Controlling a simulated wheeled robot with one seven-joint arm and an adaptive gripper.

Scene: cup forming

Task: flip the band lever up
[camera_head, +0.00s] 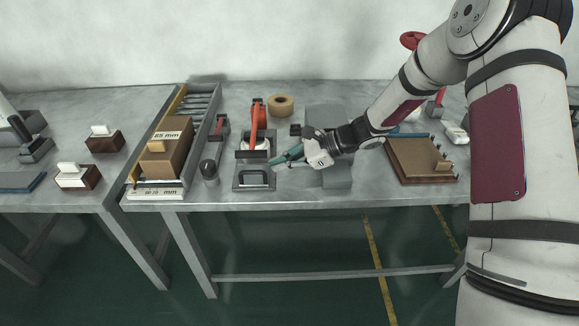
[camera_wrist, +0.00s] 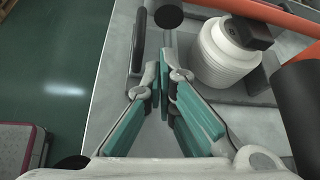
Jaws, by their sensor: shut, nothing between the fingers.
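The forming station on the table has an orange-red lever arm (camera_head: 258,122), a white ribbed round part (camera_wrist: 224,55) and a grey base plate with a black loop handle (camera_head: 253,178). I cannot tell for sure which part is the band lever. My gripper (camera_head: 271,164) is shut and empty, with its teal fingers together just right of the loop handle. In the wrist view my gripper (camera_wrist: 167,62) points between the black handle (camera_wrist: 138,42) on the left and the white part on the right. A black round knob (camera_wrist: 168,15) lies ahead of the fingertips. Contact is not clear.
A grey block (camera_head: 330,120) stands right beside my wrist, partly hidden. A tape roll (camera_head: 281,105) is behind. A dark cylinder (camera_head: 209,170) and a roller rack with a cardboard box (camera_head: 166,150) are left. A brown board (camera_head: 418,160) lies right.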

